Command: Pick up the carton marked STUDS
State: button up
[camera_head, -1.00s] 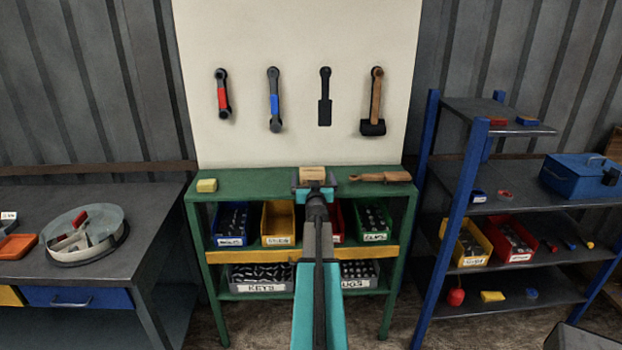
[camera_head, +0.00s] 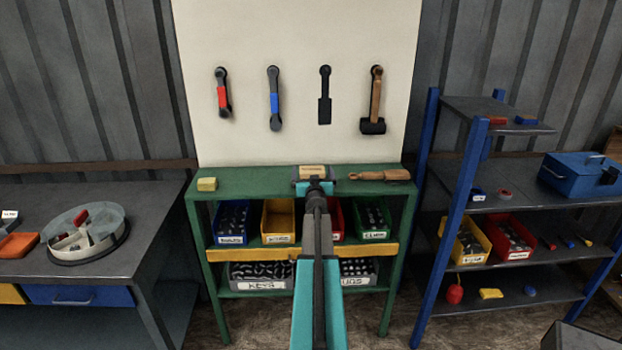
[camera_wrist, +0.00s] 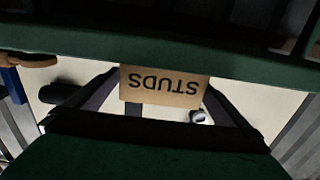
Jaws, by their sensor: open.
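The carton (camera_head: 312,170) is a small tan box on the green bench top (camera_head: 245,180), below the white tool board. In the wrist view the carton (camera_wrist: 165,87) shows its face with STUDS upside down. My gripper (camera_head: 314,178) is at the carton, with its lower part hiding the bottom of the box in the head view. In the wrist view my gripper (camera_wrist: 160,92) is open, one dark finger on each side of the carton. I cannot tell whether either finger touches it.
A yellow block (camera_head: 207,184) lies left on the bench and a wooden-handled tool (camera_head: 380,175) lies to the right. Tools hang on the board behind, including a mallet (camera_head: 374,105). Labelled bins, such as a blue one (camera_head: 232,223), fill the shelf below. A blue rack (camera_head: 462,180) stands right.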

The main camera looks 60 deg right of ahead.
aim_at(312, 169)
jog(key=c, duration=1.6)
jog(key=shift+o, duration=0.2)
jog(key=shift+r, duration=0.15)
jog(key=shift+r, duration=0.8)
jog(key=shift+r+p, duration=0.35)
jog(key=shift+r, duration=0.5)
jog(key=s+r+v, duration=0.1)
jog(key=v, duration=1.5)
jog(key=shift+d+r, duration=0.3)
jog(key=shift+d, duration=0.05)
jog(key=shift+w, duration=0.1)
